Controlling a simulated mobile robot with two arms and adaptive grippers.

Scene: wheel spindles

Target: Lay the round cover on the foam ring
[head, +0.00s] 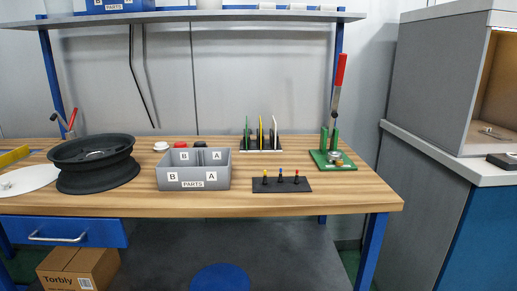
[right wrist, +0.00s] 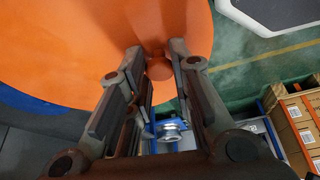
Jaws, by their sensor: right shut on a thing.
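A large round orange cover (right wrist: 75,45) fills the upper left of the right wrist view. Its small round knob (right wrist: 159,68) sits between the fingertips of my right gripper (right wrist: 158,60), which is shut on it. Neither the cover nor my grippers show in the head view. I cannot make out a foam ring for certain in either view. A blue round patch (head: 220,278) lies low in the head view, on the dark floor area. A blue curved edge (right wrist: 30,97) shows beyond the cover's lower left rim in the right wrist view.
The wooden workbench (head: 340,200) carries a black wheel rim (head: 95,150), a grey parts bin (head: 193,183), a dark peg strip (head: 281,185) and a green lever press (head: 328,158). A cardboard box (head: 78,270) stands below. Shelved boxes (right wrist: 295,115) show right in the wrist view.

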